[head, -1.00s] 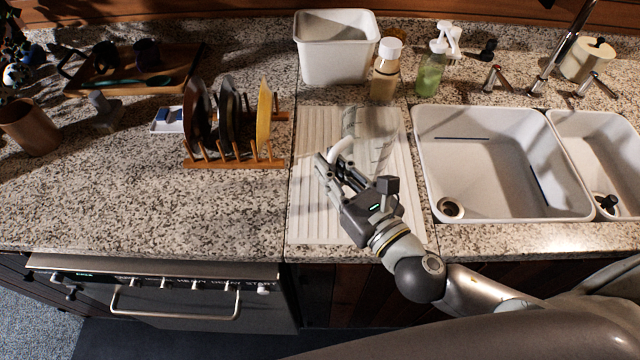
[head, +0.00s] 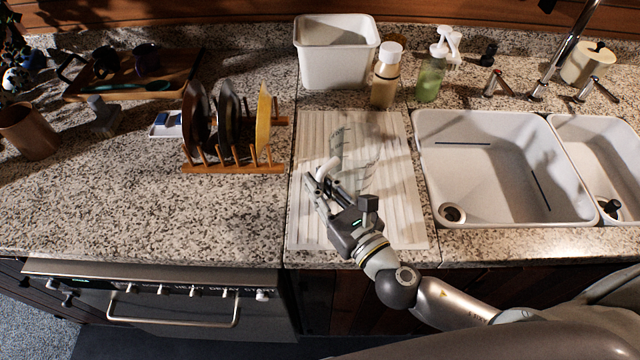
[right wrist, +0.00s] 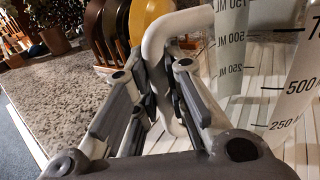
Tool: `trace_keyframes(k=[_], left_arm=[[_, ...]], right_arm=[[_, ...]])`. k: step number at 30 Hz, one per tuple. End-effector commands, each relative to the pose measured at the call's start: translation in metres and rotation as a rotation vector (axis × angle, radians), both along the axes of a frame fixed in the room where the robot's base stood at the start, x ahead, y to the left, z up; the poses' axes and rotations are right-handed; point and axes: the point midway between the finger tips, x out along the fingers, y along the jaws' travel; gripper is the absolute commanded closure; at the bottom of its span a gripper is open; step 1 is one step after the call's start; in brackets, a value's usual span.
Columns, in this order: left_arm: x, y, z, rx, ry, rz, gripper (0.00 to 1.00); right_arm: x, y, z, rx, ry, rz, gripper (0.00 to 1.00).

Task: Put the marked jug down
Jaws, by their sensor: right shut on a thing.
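The marked jug (head: 352,160) is clear, with dark measuring lines and a pale handle. In the head view it is over the ribbed white drainboard (head: 402,225); whether its base touches the board I cannot tell. My right gripper (head: 319,188) is shut on the jug's handle, on the near left side of the jug. In the right wrist view the handle (right wrist: 166,42) runs between the fingers, and the jug's wall with its ML marks (right wrist: 230,55) is at the right. My left gripper is not in view.
A wooden plate rack (head: 235,163) is to the left and a white sink (head: 500,180) to the right. The front left counter is clear.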

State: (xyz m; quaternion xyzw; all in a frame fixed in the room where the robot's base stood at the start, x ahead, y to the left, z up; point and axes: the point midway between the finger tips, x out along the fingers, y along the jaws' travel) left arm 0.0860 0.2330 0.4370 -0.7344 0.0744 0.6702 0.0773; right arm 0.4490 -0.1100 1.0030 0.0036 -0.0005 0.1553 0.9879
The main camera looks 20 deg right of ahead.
Motion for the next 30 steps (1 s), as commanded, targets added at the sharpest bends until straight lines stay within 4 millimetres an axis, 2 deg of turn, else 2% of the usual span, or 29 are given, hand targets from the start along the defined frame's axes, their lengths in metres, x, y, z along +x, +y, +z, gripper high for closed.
trace_keyframes(k=[1, 5, 17, 22, 30], left_arm=[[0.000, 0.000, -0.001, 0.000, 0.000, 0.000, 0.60], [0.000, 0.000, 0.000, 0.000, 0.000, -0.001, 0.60], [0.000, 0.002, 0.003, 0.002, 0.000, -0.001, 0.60], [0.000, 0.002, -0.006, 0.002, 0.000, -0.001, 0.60], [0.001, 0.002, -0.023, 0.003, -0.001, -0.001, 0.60]], right_arm=[[0.000, 0.000, -0.001, 0.000, 0.000, 0.000, 0.84], [0.000, 0.000, -0.001, 0.000, 0.001, 0.000, 0.67], [0.000, 0.000, 0.004, 0.001, 0.000, 0.000, 0.66], [-0.016, -0.005, -0.002, 0.000, 0.004, 0.001, 0.66], [-0.055, -0.017, -0.002, 0.000, 0.004, 0.001, 0.66]])
